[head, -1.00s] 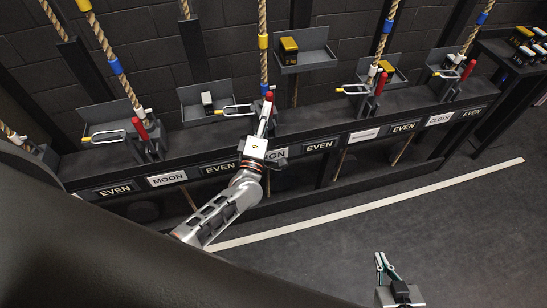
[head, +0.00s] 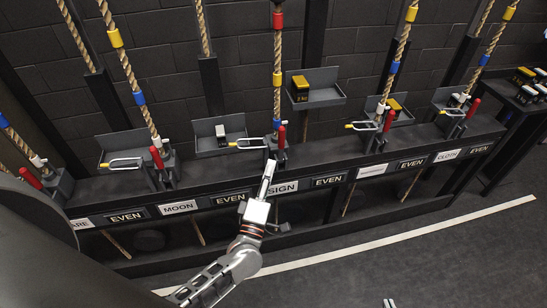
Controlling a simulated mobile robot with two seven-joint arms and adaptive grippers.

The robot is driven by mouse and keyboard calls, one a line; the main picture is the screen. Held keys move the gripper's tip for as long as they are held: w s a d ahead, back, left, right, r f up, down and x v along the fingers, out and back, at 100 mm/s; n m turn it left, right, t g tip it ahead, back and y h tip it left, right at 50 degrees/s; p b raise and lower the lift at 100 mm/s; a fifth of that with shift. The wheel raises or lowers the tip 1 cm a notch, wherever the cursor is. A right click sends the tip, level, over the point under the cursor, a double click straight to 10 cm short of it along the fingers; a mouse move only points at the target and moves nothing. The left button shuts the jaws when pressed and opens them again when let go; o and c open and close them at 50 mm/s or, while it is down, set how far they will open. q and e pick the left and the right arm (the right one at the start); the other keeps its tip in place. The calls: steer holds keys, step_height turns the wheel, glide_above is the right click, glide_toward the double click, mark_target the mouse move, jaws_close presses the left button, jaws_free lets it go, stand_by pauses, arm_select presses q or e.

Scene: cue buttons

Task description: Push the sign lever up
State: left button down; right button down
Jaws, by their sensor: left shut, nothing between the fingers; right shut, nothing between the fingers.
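The sign lever (head: 282,136) has a red handle and stands roughly upright beside a rope, above the white SIGN label (head: 283,187). My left gripper (head: 270,164) is shut and empty. Its fingertips point up toward the lever, just below and left of the red handle. I cannot tell whether they touch the lever's base. My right gripper (head: 389,303) is shut, with only its fingertips showing at the bottom edge, far from the levers.
Similar red levers stand along the dark bench, including one to the left (head: 157,158) and one to the right (head: 389,120). A yellow-and-black box sits on a raised tray (head: 318,103) behind. Ropes hang in front of the wall. The floor before the bench is open.

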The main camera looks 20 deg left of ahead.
arm_select(q)
steer(key=shift+s+d+r, duration=0.1)
steer(key=shift+s+d, duration=0.1)
steer(key=shift+s, duration=1.5)
steer(key=s+d+f+m+g+h, duration=0.55)
steer(key=s+f+m, duration=0.3)
steer(key=m, duration=0.55)
steer(key=s+a+f+m+g, duration=0.4)
steer(key=s+f+m, duration=0.3)
steer(key=s+f, duration=0.1)
steer(key=shift+s+a+m+g, duration=0.3)
steer(key=shift+s+g, duration=0.05)
steer(key=shift+s, duration=0.05)
steer(key=shift+f+y, duration=0.1)
steer(key=shift+y, duration=0.15)
